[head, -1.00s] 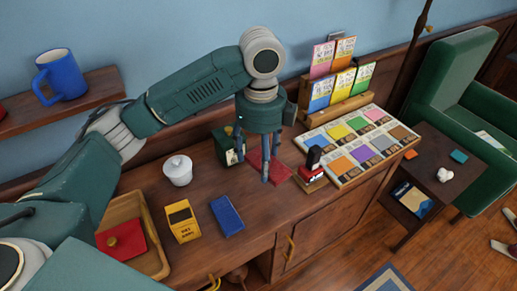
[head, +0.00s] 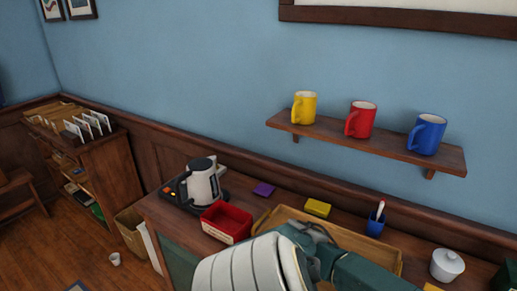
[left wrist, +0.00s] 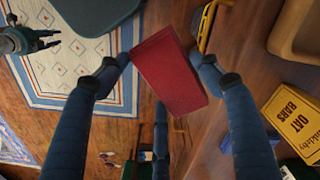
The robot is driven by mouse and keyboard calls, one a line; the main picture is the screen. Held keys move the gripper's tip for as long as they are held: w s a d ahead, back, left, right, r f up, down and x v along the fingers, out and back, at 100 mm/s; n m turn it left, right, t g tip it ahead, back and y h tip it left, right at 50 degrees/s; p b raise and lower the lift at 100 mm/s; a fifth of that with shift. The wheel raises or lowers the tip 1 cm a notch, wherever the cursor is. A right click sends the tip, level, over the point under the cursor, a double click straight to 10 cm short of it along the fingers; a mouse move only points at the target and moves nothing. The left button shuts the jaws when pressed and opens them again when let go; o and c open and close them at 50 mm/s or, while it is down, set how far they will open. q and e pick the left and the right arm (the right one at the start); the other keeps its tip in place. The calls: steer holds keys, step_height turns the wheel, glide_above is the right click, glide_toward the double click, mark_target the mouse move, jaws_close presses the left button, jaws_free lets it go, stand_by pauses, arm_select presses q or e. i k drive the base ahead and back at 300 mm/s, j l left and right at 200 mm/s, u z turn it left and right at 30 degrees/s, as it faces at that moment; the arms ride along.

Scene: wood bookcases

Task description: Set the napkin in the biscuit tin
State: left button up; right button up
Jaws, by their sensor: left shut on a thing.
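A red folded napkin (left wrist: 172,72) shows in the left wrist view between the fingers of my left gripper (left wrist: 163,62). The gripper is shut on it and holds it off the counter, over the floor side as seen from the wrist. In the head view only my left arm shows at the bottom; its gripper and the napkin are out of sight. An open red box with a pale front label (head: 227,222), seemingly the biscuit tin, stands on the counter beside the kettle.
A kettle (head: 201,182) stands behind the red box. A shelf (head: 350,138) holds three mugs. A yellow oat bars box (left wrist: 287,112) is near.

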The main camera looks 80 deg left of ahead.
mark_target(227, 223)
steer(key=k+j+z, duration=0.15)
steer(key=k+j, duration=0.25)
steer(key=k+j+z, duration=0.1)
steer(key=k+j, duration=0.25)
steer(key=k+j+z, duration=0.15)
steer(key=k+j, duration=0.15)
steer(key=k, duration=0.2)
steer(key=k+j+z, duration=0.1)
steer(key=k+j, duration=0.15)
steer(key=k, duration=0.25)
